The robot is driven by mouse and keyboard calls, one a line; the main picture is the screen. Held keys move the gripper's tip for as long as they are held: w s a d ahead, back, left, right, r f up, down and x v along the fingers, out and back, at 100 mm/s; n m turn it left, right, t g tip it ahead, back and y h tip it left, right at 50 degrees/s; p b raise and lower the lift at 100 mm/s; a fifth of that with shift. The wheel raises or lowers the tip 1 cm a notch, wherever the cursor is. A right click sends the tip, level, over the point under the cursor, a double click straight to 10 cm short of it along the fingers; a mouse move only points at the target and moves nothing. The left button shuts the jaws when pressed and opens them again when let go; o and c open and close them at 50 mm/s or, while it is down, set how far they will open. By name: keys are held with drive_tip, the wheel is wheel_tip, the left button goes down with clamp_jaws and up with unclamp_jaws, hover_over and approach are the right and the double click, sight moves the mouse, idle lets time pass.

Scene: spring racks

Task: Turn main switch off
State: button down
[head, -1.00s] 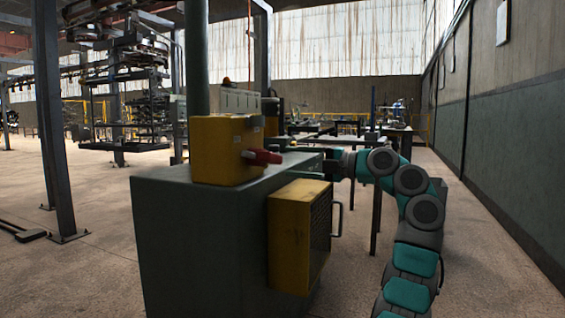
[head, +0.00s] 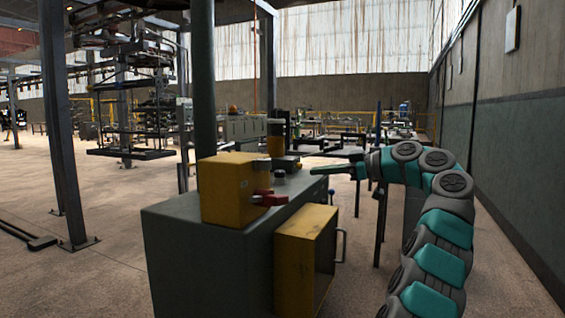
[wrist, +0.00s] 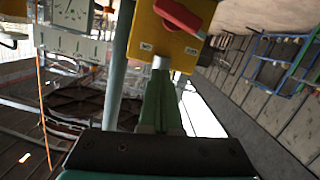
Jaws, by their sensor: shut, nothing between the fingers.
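The main switch is a red handle (head: 270,198) on the front of a yellow box (head: 228,192), which stands on a grey-green cabinet (head: 205,245). In the head view the handle sticks out to the right. The wrist view shows the red handle (wrist: 178,14) lying diagonally at the top edge, with two small labels below it on the yellow face (wrist: 165,40). My gripper (head: 316,171) is shut and empty, to the right of the handle and higher in the picture. In the wrist view its fingertips (wrist: 160,65) overlap the lower edge of the box; I cannot tell whether they touch it.
A yellow open-sided box (head: 305,245) with a side handle is fixed to the cabinet's right side. A grey-green post (head: 203,80) rises behind the switch box. Worktables stand farther back, a wall (head: 510,150) runs along the right, and open floor lies on the left.

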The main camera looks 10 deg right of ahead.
drive_tip(key=s+r+m+p, duration=0.1)
drive_tip(key=r+m, duration=0.1)
drive_tip(key=m+g, duration=0.2)
hover_over(267, 199)
drive_tip(key=d, duration=0.4)
wheel_tip(267, 199, down, 5)
drive_tip(key=shift+s+a+f+b, duration=0.1)
drive_tip(key=shift+s+f+b, duration=0.1)
drive_tip(key=shift+s+f, duration=0.25)
drive_tip(key=shift+s+f+b, duration=0.15)
drive_tip(key=shift+s+f, duration=0.05)
drive_tip(key=shift+f, duration=0.35)
